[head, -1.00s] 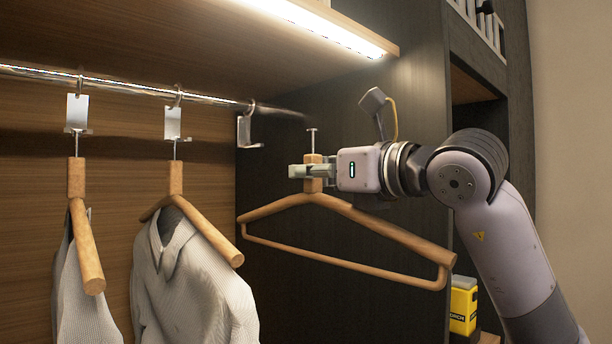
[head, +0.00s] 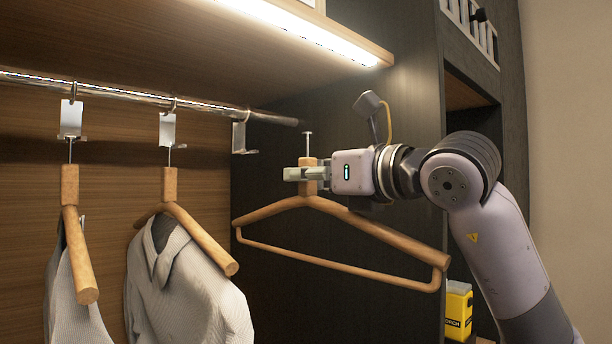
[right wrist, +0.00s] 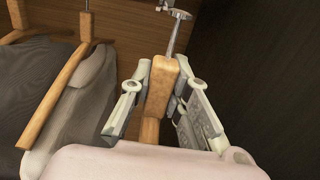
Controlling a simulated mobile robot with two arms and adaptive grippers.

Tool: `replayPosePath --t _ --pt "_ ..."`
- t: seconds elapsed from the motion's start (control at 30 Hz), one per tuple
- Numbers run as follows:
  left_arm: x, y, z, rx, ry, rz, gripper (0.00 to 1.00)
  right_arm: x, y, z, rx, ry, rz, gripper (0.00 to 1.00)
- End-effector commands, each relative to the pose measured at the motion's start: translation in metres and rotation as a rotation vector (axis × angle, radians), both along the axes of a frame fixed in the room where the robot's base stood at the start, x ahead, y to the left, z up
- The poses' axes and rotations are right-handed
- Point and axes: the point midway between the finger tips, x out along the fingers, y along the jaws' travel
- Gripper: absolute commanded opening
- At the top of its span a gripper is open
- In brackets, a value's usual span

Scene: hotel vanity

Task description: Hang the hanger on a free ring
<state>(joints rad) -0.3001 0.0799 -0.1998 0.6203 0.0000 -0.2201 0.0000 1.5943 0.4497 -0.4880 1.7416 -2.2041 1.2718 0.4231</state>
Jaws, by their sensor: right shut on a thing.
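My right gripper (head: 308,174) is shut on the wooden neck of a bare hanger (head: 345,268). The hanger is upright, with a metal pin and a flat head on top. Its neck shows between my fingers in the right wrist view (right wrist: 162,88). Two other rings, a left one (head: 70,120) and a middle one (head: 167,130), each bear a wooden hanger with a garment. My left gripper is not in view.
A light grey shirt (head: 185,280) and a striped garment (head: 75,290) hang left of my held hanger. A lit shelf (head: 385,55) is above the rail. A dark side panel (head: 405,95) and a yellow box (head: 458,310) are at the right.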

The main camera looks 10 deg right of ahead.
Motion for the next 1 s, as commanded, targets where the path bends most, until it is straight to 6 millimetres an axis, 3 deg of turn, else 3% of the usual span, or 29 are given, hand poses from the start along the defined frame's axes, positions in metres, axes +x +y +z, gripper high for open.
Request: replayPosePath --t 1.0 --pt "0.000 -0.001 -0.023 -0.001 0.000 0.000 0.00 -0.041 -0.028 0.000 0.002 -0.002 0.000 0.00"
